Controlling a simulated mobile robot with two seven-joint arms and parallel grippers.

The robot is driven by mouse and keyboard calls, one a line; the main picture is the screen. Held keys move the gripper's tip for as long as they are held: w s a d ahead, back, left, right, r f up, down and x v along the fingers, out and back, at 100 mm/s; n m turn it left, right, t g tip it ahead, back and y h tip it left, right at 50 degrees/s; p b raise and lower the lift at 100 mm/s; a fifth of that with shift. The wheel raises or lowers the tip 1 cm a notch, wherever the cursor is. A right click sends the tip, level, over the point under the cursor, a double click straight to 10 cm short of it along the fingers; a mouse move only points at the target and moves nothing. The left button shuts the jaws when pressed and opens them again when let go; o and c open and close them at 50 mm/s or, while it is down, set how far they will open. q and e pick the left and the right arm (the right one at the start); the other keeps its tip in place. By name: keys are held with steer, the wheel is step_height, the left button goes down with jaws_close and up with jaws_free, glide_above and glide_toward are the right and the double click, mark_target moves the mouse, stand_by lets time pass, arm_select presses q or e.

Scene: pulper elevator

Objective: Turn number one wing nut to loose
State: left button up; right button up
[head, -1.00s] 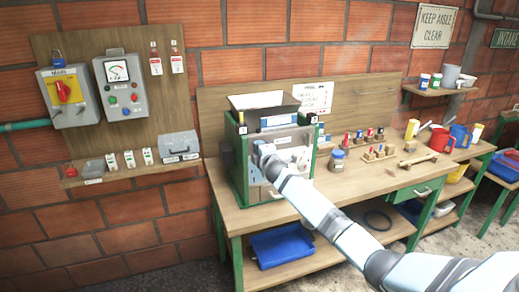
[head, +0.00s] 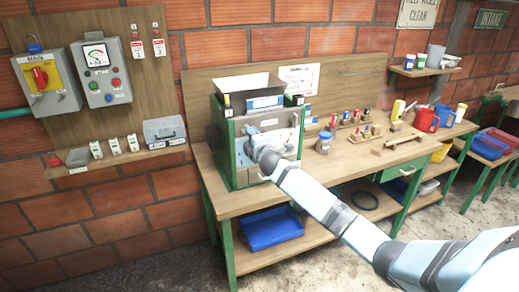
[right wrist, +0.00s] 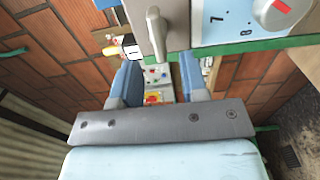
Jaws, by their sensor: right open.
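The pulper is a green-framed box (head: 233,158) on the wooden bench, with a pale front panel and an open top. My right gripper (right wrist: 158,62) is open, its two blue fingers apart. In the head view the right gripper (head: 250,148) is at the left part of the pulper's front, and its arm hides part of the panel. In the right wrist view a grey metal lever-like piece, which looks like the wing nut (right wrist: 156,30), hangs just beyond the fingertips, roughly in line with the gap. A tag marked 1 (right wrist: 131,51) is left of it. Contact cannot be told. My left gripper is out of view.
A dial panel with a red-marked knob (right wrist: 283,12) is to the right in the wrist view. The bench (head: 235,200) holds a jar (head: 324,143) and small tools right of the pulper. A blue tray (head: 270,229) sits on the lower shelf. Switch boxes (head: 103,72) hang at left.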

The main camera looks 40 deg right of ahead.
steer(key=b+v, duration=0.1)
steer(key=v, duration=0.7)
steer(key=shift+s+a, duration=0.1)
steer(key=shift+s, duration=0.05)
